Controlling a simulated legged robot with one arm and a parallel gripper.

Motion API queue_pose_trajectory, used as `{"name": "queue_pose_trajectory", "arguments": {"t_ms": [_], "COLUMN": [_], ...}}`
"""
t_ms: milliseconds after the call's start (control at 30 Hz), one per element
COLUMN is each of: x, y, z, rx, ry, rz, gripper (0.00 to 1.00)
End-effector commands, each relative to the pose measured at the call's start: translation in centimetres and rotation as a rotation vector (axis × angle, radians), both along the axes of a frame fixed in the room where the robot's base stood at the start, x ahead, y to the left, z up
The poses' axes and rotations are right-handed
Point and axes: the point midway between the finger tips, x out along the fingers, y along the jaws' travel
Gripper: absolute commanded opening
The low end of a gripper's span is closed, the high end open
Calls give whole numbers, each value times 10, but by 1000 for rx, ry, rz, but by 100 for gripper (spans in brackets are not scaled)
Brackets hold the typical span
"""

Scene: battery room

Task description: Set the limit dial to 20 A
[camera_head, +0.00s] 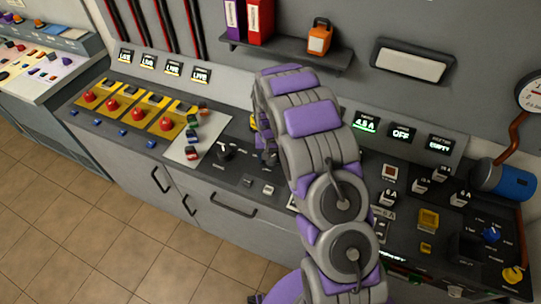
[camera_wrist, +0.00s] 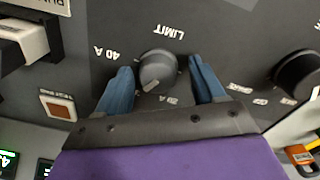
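The limit dial (camera_wrist: 158,72) is a round dark grey knob on the black panel, seen upside down in the wrist view under the word LIMIT. A pale mark on it points to the lower left. The 40 A label (camera_wrist: 103,51) is to its left. Smaller labels below it are partly hidden and hard to read. My gripper (camera_wrist: 160,66) is open, with one blue finger on each side of the dial. Small gaps show between the fingers and the knob. In the head view my arm hides the dial and the fingertips.
Another black knob (camera_wrist: 298,74) is at the right of the wrist view. A square red-brown button (camera_wrist: 59,106) is at the left. In the head view, a shelf (camera_head: 290,52) with binders and an orange container hangs above the console. Displays (camera_head: 401,133) read 4.6 A, OFF and EMPTY.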

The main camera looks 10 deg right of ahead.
Motion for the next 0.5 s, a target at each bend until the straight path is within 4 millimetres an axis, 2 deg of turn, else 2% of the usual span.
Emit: {"name": "queue_pose_trajectory", "arguments": {"t_ms": [67, 500], "x": [0, 0], "y": [0, 0], "z": [0, 0], "rx": [0, 0], "ry": [0, 0], "rz": [0, 0], "gripper": [61, 19]}}
